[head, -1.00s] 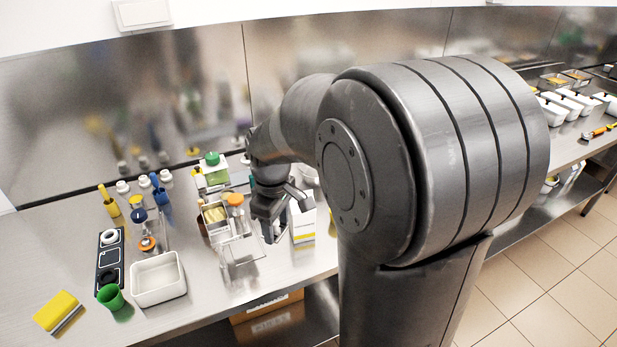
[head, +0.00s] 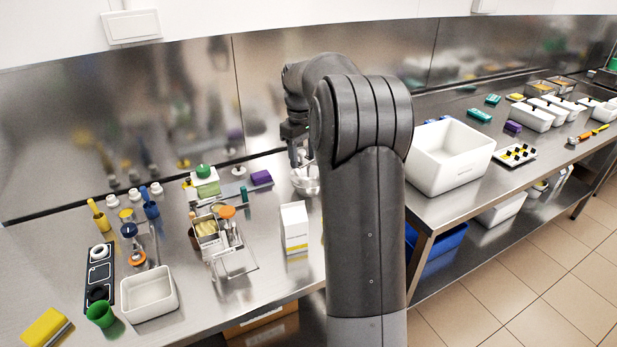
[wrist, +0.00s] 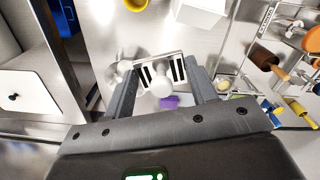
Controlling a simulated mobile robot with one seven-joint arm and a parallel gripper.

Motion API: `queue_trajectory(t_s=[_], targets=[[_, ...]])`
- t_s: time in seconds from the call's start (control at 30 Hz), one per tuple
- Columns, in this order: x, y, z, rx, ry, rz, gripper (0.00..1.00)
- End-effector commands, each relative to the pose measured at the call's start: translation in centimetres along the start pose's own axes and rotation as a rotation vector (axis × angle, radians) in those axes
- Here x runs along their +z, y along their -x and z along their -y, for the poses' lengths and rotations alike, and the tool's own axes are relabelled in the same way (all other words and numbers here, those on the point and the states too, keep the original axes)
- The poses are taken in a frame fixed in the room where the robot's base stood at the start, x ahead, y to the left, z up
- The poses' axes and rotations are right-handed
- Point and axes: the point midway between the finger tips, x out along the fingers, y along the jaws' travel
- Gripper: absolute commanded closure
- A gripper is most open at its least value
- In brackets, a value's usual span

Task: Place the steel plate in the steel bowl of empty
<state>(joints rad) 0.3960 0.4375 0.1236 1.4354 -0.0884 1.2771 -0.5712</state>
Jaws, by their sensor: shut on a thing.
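My gripper (head: 300,152) reaches down over the shiny steel bowl (head: 306,182) at the back of the counter, left of my arm link. A shiny rounded shape just left of the plate, partly behind the left finger, looks like the bowl (wrist: 122,66). In the head view the plate cannot be made out. I cannot tell whether plate and bowl touch.
A wire rack (head: 232,258) and a white tray (head: 150,295) are further left. A large white bin (head: 450,156) stands right of my arm.

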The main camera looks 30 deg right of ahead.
Motion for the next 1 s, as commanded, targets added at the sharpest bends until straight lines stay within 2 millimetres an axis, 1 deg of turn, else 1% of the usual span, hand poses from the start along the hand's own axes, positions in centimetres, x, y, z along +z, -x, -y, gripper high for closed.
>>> queue_trajectory(t_s=[0.03,0.2,0.3,0.4,0.5,0.6,0.63,0.8,0.9,0.97,1.0], targets=[[-0.2,-0.4,-2.4,-0.002,-0.039,-0.001,0.73],[-0.2,-1.2,-9.1,-0.011,-0.155,-0.007,0.73],[0.2,-1.7,-12.2,-0.017,-0.212,-0.01,0.73],[0.8,-2.1,-14.6,-0.022,-0.257,-0.013,0.73],[1.3,-2.5,-16.4,-0.026,-0.293,-0.017,0.73],[1.8,-3.0,-17.8,-0.029,-0.32,-0.018,0.73],[1.7,-3.8,-17.5,-0.03,-0.315,-0.016,0.73],[1.7,-6.6,-17.4,-0.029,-0.314,-0.016,0.73],[1.4,-7.6,-17.2,-0.028,-0.314,-0.018,0.73],[0.8,-8.1,-17.0,-0.029,-0.312,-0.018,0.73],[0.2,-8.5,-16.8,-0.029,-0.311,-0.018,0.73]])
